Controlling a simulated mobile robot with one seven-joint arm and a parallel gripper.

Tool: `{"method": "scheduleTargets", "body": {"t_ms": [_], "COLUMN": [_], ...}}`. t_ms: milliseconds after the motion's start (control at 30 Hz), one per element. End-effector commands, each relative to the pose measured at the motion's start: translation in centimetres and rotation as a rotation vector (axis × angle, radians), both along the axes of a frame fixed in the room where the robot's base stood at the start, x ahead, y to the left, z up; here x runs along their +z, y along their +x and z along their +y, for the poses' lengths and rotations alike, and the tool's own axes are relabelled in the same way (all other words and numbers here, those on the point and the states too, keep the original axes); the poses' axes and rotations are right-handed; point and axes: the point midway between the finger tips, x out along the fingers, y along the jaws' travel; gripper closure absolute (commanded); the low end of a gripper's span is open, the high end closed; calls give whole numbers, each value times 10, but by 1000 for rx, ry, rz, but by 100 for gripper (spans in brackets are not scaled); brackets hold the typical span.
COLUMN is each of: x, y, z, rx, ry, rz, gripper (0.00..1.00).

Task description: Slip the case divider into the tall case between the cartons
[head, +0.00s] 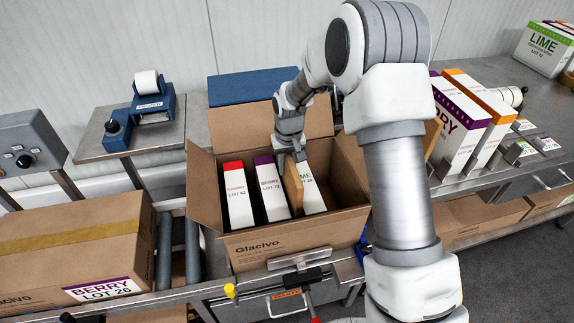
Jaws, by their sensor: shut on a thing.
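The tall case (282,246) is an open brown cardboard box marked Glacivo, with its flaps folded out. Inside stand several white cartons: a red-topped one (236,197), a purple-topped one (271,194) and a lime one (314,194). The case divider (292,187) is a thin brown sheet, upright and slightly tilted, between the purple-topped and lime cartons. My gripper (292,157) is above the case, shut on the divider's top edge. The divider's lower part is inside the case; its bottom is hidden.
A closed carton marked BERRY LOT 26 (75,250) is at the left beside rollers (178,250). A blue label printer (150,105) stands at the back left. Tall cartons (462,125) stand on the right bench.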

Motion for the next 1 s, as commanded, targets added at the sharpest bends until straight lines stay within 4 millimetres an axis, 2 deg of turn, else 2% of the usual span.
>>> {"method": "scheduleTargets", "body": {"t_ms": [767,800,933,967,1000], "x": [-31,-30,-30,-31,-31], "y": [0,0,0,0,0], "z": [0,0,0,0,0], "rx": [0,0,0,0,0], "ry": [0,0,0,0,0], "rz": [0,0,0,0,1], "gripper": [100,71,48,43,43]}}
